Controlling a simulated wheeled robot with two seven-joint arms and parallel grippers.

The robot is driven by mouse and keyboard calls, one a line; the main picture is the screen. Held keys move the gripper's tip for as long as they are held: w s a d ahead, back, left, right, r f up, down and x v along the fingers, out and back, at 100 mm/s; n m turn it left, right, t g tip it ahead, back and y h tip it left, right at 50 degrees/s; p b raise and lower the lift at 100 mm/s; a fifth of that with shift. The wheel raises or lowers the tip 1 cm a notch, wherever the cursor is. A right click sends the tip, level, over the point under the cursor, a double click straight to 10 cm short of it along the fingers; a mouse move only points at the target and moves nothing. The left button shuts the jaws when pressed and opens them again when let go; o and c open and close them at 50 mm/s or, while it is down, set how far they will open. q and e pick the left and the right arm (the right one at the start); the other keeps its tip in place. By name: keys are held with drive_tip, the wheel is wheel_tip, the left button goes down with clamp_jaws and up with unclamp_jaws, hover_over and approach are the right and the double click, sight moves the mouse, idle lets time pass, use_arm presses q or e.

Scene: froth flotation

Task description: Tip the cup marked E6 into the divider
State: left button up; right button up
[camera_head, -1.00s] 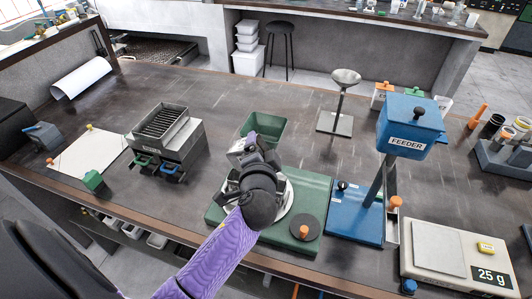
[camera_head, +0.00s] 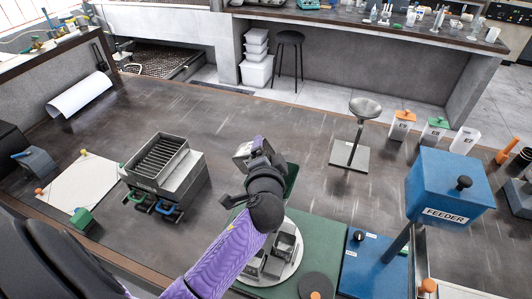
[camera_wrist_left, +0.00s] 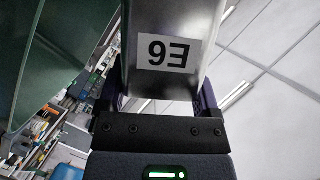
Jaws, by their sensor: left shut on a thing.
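My left gripper (camera_head: 250,152) is shut on a metal cup (camera_head: 242,155) and holds it in the air to the right of the divider. In the left wrist view the held cup (camera_wrist_left: 170,48) shows a white label reading E6, upside down in that picture. The cup's inside does not show. The divider (camera_head: 165,168) is a grey box with a slotted open top, standing on the bench at left, with green and blue handled pans at its front foot. My right gripper is not in view.
A green open bin (camera_head: 292,180) is partly hidden behind my left arm. A white round plate (camera_head: 290,268) with metal cups sits on a green base. The blue feeder (camera_head: 448,190) stands at right, a round-topped stand (camera_head: 363,108) behind. Bench between divider and gripper is clear.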

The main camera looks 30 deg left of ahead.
use_arm(q)
drive_tip(key=shift+w+a, duration=0.15)
drive_tip(key=shift+w, duration=0.05)
drive_tip(key=shift+d+f+m+y+b, duration=0.4)
drive_tip(key=shift+m+b, duration=0.3)
drive_tip(key=shift+b, duration=0.35)
drive_tip(key=shift+f+m+t+b, duration=0.35)
drive_tip(key=shift+m+t+b, duration=0.05)
drive_tip(key=shift+m+b, duration=0.2)
drive_tip(key=shift+d+f+m+t+y+b, duration=0.1)
drive_tip(key=shift+d+m+t+y+b, duration=0.2)
drive_tip(key=shift+m+y+b, duration=0.5)
drive_tip(key=m, duration=0.2)
drive_tip(key=m+t, duration=0.1)
drive_tip(key=m, duration=0.1)
drive_tip(key=shift+w+d, duration=0.15)
drive_tip(key=shift+d, duration=0.25)
drive_tip(key=shift+r, duration=0.2)
idle(0.8)
wheel_tip(320, 180, up, 3)
drive_tip(key=p, duration=0.3)
drive_tip(key=shift+r, duration=0.2)
